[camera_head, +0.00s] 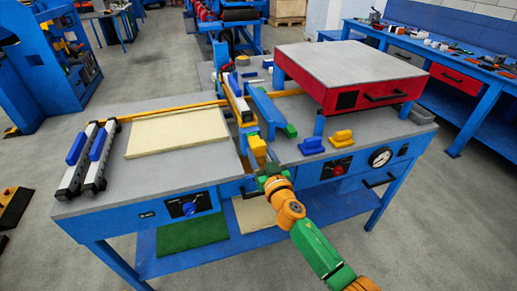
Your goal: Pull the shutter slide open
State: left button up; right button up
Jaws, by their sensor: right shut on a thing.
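The shutter slide seems to be the narrow part with a yellow handle (257,147) at the gap between the left and right halves of the blue workbench (150,206). My right arm comes in from the bottom right, green and orange. My right gripper (264,169) is at the front end of this handle and is shut on it; its fingers partly hide the grip. I cannot tell how far the slide is open. My left gripper is not in view.
A cream panel (176,132) lies on the left half, beside two rails with blue grips (97,147). A red box with a grey top (352,68) stands at the back right. Blue and yellow blocks (311,145) and a gauge (380,157) are right of my gripper.

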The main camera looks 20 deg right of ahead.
jog(key=shift+s+p, duration=0.55)
jog(key=shift+s, duration=1.15)
jog(key=o, duration=0.6)
jog(key=shift+s, duration=0.1)
jog(key=o, duration=0.5)
jog(key=shift+c, duration=0.2)
jog(key=shift+s, duration=0.3)
send_near(259, 152)
jog(key=s+p, duration=0.1)
jog(key=s, duration=0.2)
jog(key=shift+d, duration=0.15)
jog(key=shift+w, duration=0.1)
